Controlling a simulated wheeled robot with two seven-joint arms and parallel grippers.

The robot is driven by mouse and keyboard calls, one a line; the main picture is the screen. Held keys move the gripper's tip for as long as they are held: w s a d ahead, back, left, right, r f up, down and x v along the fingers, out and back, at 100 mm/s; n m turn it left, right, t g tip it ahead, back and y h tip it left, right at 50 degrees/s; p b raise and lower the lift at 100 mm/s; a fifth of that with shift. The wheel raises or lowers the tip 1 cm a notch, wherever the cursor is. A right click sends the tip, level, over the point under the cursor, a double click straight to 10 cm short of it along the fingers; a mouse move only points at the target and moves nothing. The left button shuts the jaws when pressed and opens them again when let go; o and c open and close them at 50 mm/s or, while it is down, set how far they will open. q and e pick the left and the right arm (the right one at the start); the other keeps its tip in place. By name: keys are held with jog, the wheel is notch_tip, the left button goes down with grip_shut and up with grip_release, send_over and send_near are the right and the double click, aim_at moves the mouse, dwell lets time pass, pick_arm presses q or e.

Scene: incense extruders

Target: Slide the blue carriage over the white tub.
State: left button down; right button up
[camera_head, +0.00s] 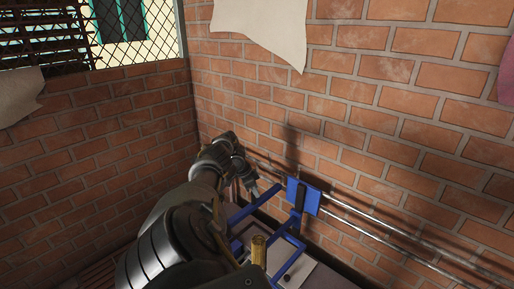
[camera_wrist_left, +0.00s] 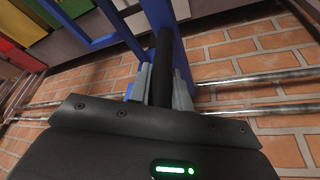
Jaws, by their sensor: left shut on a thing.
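The blue carriage (camera_head: 312,199) is a blue plate with blue frame bars, set on two metal rails along the brick wall. My left gripper (camera_head: 252,188) reaches in from the left beside the frame in the head view. In the left wrist view its grey fingers (camera_wrist_left: 160,88) are shut around a black upright handle (camera_wrist_left: 164,55) in front of the carriage's blue part (camera_wrist_left: 157,12). A pale surface (camera_head: 298,273) lies below the frame; I cannot tell whether it is the white tub. My arm and the frame hide part of that area. My right gripper is not in view.
Two metal rails (camera_head: 400,242) run on to the lower right, with bare rail there. Brick walls (camera_head: 400,120) close off the back and left. A brass cylinder (camera_head: 259,252) stands near the frame. Coloured pieces (camera_wrist_left: 22,32) show at the wrist view's top left.

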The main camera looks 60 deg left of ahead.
pick_arm(q)
jog(key=c, duration=1.3)
grip_release()
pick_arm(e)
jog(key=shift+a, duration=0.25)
pick_arm(q)
jog(key=shift+r, duration=0.1)
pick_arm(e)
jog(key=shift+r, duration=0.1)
pick_arm(q)
jog(key=shift+r+p, duration=0.3)
jog(key=shift+p, duration=0.15)
jog(key=p+v, duration=0.6)
jog(key=v, duration=0.4)
jog(key=shift+s, duration=0.2)
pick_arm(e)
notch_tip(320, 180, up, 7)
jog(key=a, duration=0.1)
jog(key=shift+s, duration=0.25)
pick_arm(q)
jog(key=shift+a, duration=0.1)
